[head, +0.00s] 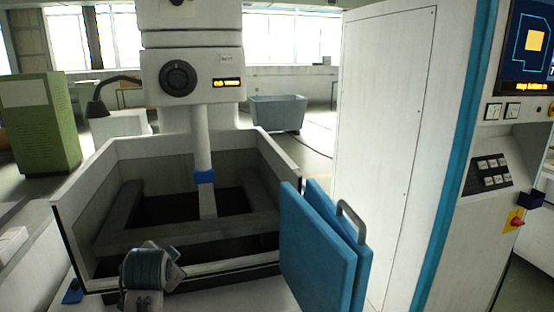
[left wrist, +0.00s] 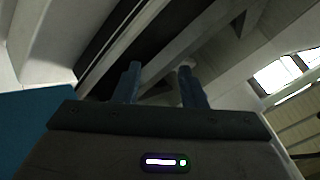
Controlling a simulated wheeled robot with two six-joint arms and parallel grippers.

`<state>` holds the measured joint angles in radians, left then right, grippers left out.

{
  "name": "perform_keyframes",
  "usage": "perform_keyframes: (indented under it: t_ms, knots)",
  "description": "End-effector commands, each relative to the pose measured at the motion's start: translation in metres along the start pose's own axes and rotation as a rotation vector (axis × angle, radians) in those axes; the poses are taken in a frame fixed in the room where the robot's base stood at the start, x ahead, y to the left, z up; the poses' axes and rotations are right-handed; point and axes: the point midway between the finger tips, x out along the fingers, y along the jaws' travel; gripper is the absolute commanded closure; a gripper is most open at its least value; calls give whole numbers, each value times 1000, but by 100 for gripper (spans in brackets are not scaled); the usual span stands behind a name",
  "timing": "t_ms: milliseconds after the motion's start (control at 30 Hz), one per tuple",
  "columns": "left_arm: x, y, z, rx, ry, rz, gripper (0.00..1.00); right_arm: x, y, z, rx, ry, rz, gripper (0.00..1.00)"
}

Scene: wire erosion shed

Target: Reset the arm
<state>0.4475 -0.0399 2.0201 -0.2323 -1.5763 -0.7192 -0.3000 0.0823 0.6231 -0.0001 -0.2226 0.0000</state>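My left gripper (left wrist: 158,67) shows in the left wrist view, with its two blue fingers apart and nothing between them. Beyond the fingers are pale beams and dark gaps, which look like the inside of the machine's open tank (head: 72,240). A teal and grey jointed part, which looks like a piece of my arm, stands at the tank's near wall in the head view. I cannot make out the left fingertips in the head view. My right gripper does not show in either view.
Two blue door panels (head: 312,250) with a grey handle stand at the tank's right. A white cabinet (head: 385,130) and control console (head: 490,210) with a red switch (head: 516,221) fill the right. A machine head (head: 192,75) hangs over the tank. A green cabinet (head: 42,120) stands left.

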Motion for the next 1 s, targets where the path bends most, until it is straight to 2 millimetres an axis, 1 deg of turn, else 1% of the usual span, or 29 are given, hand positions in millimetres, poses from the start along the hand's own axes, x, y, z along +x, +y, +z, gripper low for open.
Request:
perform_keyframes:
  t_ms: [33,133,233,267,300,367,400,500,600,700,800,1000]
  knots:
    - [3,20,28,-27,-29,26,63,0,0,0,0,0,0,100]
    - [2,55,74,-91,-74,72,63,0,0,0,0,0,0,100]
    - [-4,88,119,-153,-123,115,63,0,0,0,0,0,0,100]
    - [-7,97,132,-171,-137,126,63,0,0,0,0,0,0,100]
    - [-12,110,150,-195,-159,143,63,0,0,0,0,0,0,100]
    - [-21,128,175,-231,-190,167,63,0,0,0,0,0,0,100]
    - [-28,140,191,-254,-212,182,63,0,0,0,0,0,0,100]
    - [-49,167,230,-314,-266,218,63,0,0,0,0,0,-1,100]
    - [-71,190,262,-365,-317,250,63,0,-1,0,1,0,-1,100]
    - [-89,205,284,-405,-356,271,63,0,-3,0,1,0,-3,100]
    - [-106,216,302,-437,-390,289,63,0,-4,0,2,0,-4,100]
    - [-135,234,328,-487,-448,318,63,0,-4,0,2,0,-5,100]
